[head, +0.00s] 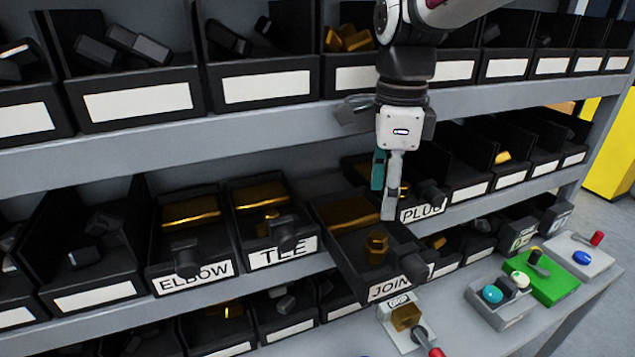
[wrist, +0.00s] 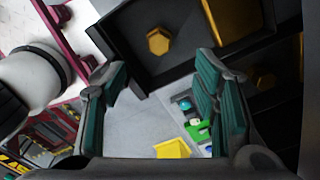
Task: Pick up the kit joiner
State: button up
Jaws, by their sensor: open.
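A brass joiner with a hexagonal body (head: 376,245) sits in a black bin labelled "JOIN…" (head: 345,262), pulled out from the middle shelf. The label's end is hidden by the bin's dark knob. The joiner (wrist: 159,41) also shows in the wrist view, near the top middle inside the dark bin (wrist: 135,72). My gripper (head: 385,200) hangs above the back part of this bin, pointing down, with its fingers apart and nothing between them. In the wrist view my gripper (wrist: 162,78) has its teal fingers spread, with the joiner beyond the tips.
Bins labelled ELBOW (head: 194,275), TEE (head: 283,252) and PLUG (head: 422,212) stand beside it. A brass block (head: 405,318) sits in a light fixture on the bench below. A green tray (head: 545,280) and a grey tray (head: 503,302) lie to the right. The upper shelf edge (head: 250,125) runs behind my arm.

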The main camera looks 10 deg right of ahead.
aim_at(383, 236)
notch_tip(383, 236, down, 6)
jog(key=shift+f, duration=0.15)
jog(key=shift+s+d+f+p, duration=0.1)
jog(key=shift+f+p, duration=0.2)
jog(key=shift+f, duration=1.1)
jog(key=shift+s+d+f+p, duration=0.1)
jog(key=shift+f+p, duration=0.2)
jog(key=shift+f, duration=1.05)
grip_shut()
